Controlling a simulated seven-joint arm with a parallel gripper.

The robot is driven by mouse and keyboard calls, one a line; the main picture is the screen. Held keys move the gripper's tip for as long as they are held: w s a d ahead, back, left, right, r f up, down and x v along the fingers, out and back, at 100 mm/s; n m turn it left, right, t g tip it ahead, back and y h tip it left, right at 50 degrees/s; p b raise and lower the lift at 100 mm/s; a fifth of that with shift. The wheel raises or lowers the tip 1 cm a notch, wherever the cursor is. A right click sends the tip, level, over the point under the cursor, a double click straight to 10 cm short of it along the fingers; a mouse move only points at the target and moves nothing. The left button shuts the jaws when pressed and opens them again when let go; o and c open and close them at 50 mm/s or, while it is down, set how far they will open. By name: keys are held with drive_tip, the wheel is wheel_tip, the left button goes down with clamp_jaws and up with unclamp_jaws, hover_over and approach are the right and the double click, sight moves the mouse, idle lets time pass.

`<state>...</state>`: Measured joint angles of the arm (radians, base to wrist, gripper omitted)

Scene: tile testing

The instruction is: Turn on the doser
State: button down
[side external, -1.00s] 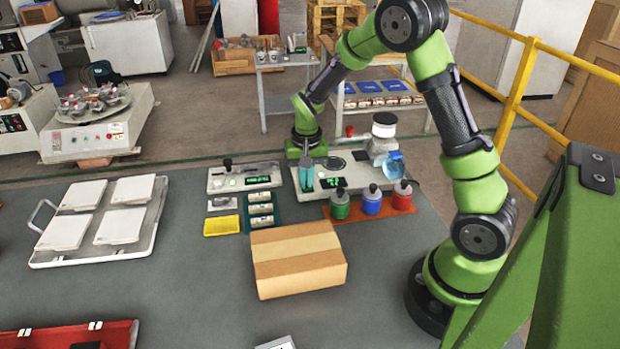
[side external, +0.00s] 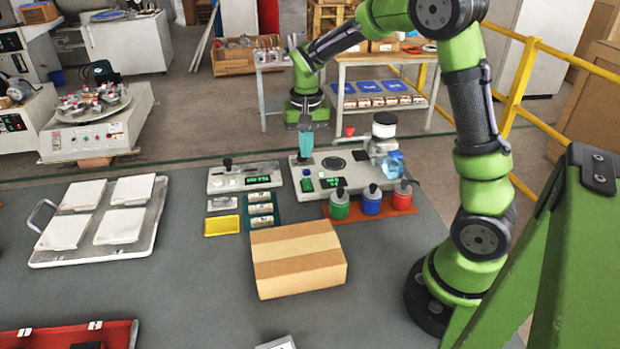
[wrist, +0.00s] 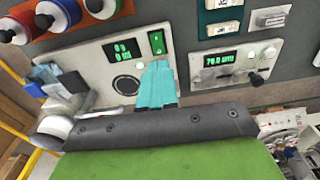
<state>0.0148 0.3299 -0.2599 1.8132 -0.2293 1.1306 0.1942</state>
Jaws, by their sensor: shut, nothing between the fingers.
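The doser (side external: 355,178) is a pale panel unit with a round dark plate, a lit green display and a white-capped container at its right end. Its small green rocker switch (side external: 306,184) sits at the front left, beside the display; it also shows green in the wrist view (wrist: 156,42). My gripper (side external: 303,160) has teal fingers pointing down. It is shut and empty, raised above the back left of the doser and apart from the switch. In the wrist view the shut fingers (wrist: 157,64) cover part of the panel near the switch.
A second panel unit (side external: 244,178) with a lit display and a knob lever stands left of the doser. Green, blue and red bottles (side external: 371,203) stand in front on an orange mat. A cardboard box (side external: 298,262) lies nearer. A tile tray (side external: 100,225) is at left.

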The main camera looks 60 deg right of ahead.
wheel_tip(320, 180, up, 5)
drive_tip(key=shift+s+a+f, duration=0.1)
drive_tip(key=shift+a, duration=0.05)
idle(0.4)
